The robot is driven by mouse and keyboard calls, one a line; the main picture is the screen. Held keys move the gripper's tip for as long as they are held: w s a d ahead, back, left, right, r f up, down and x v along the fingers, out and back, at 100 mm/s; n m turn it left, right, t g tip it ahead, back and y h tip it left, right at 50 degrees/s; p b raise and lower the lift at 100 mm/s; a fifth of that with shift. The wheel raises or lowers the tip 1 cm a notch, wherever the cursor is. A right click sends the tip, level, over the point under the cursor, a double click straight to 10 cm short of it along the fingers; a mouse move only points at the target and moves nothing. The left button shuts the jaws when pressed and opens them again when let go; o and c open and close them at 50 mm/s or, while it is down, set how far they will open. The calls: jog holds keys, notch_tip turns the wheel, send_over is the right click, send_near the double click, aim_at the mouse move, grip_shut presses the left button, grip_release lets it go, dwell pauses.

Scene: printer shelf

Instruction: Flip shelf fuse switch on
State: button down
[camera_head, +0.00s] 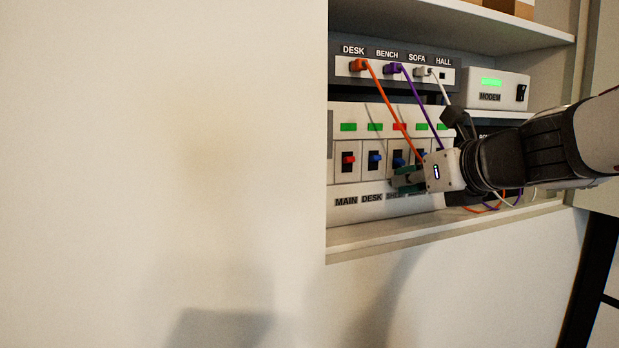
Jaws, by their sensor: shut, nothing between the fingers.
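The fuse box (347,190) stands in the wall shelf with a row of switches. The third switch from the left, the shelf switch (398,162), has a blue lever, and the lamp above it (400,127) is red. The label below it is partly covered by my gripper and reads roughly SHELF. My gripper (396,181) comes in from the right, shut and empty, with its fingertips at the lower part of this switch. I cannot tell whether they touch it. The main switch (348,160) is red and the desk switch (375,160) is blue; both have green lamps.
My gripper and arm hide the switches to the right. Above is a socket panel (345,72) with orange, purple and white cables; the orange cable (391,107) hangs down in front of the fuse box. A modem (482,90) stands to the right. A plain wall (160,150) fills the left.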

jog(key=shift+s+r+g+p, duration=0.15)
jog(key=shift+r+g+p, duration=0.4)
jog(key=shift+p, duration=1.65)
jog(key=shift+f+p, duration=0.1)
jog(key=shift+p, duration=0.7)
jog(key=shift+s+r+p, duration=0.15)
jog(key=shift+r+p, duration=0.1)
jog(key=shift+p, duration=0.3)
jog(key=shift+r, duration=0.15)
jog(key=shift+r+p, duration=0.1)
jog(key=shift+p, duration=0.2)
